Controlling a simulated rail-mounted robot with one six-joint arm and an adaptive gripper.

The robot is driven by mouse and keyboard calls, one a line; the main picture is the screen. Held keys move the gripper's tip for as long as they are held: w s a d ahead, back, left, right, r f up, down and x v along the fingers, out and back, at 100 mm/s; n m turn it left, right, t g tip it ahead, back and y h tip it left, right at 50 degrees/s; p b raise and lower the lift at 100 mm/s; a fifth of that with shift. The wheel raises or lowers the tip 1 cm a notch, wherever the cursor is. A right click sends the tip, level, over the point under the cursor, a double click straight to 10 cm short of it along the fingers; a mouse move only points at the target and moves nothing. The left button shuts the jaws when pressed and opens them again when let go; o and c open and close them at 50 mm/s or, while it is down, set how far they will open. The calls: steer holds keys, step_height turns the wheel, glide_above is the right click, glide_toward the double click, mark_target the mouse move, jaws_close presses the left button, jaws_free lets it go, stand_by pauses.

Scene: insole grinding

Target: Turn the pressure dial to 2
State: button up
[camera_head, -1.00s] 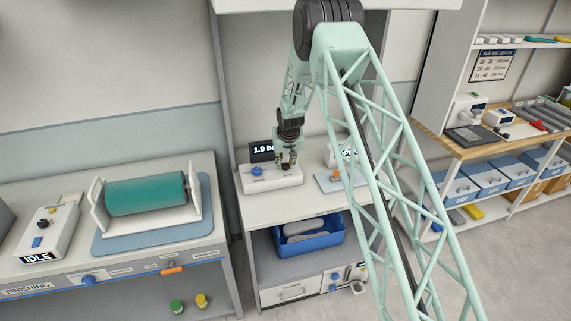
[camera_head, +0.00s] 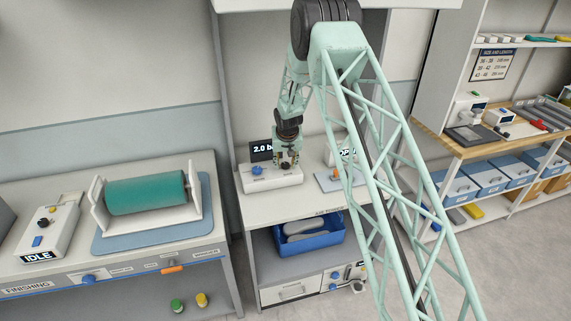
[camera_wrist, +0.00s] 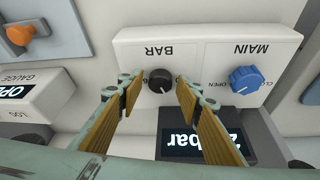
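The pressure dial (camera_wrist: 159,81) is a small black knob marked BAR on a white control box (camera_wrist: 215,50). In the wrist view my gripper (camera_wrist: 158,92) is open, with one finger on each side of the dial and a gap to it on both sides. In the head view my gripper (camera_head: 288,163) is at the box, and the dial is hard to make out there. The dark pressure display (camera_head: 262,149) behind the box reads 2.0 bar, its end cut off. It also shows upside down in the wrist view (camera_wrist: 195,134), partly hidden by a finger.
A blue MAIN knob (camera_wrist: 245,79) is on the same box, marked OPEN and CLOSE. An orange-handled part (camera_head: 336,175) on a grey-blue plate and an OPEN display (camera_head: 347,153) are to the right. A blue bin (camera_head: 308,242) is on the shelf below.

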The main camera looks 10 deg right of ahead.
steer(key=shift+r, duration=0.1)
stand_by(0.3)
steer(key=v, duration=1.2)
stand_by(0.4)
stand_by(0.4)
steer(key=s+d+r+b, duration=0.2)
steer(key=s+r+b, duration=0.5)
steer(key=s+r, duration=2.1)
steer(key=s+b, duration=0.4)
steer(key=s, duration=1.9)
steer(key=s+a+f+n+b, duration=0.1)
steer(key=s+f+b, duration=0.2)
steer(key=s, duration=1.8)
steer(key=shift+s+f+y, duration=0.2)
steer(key=shift+f+y, duration=0.1)
steer(key=shift+f, duration=0.4)
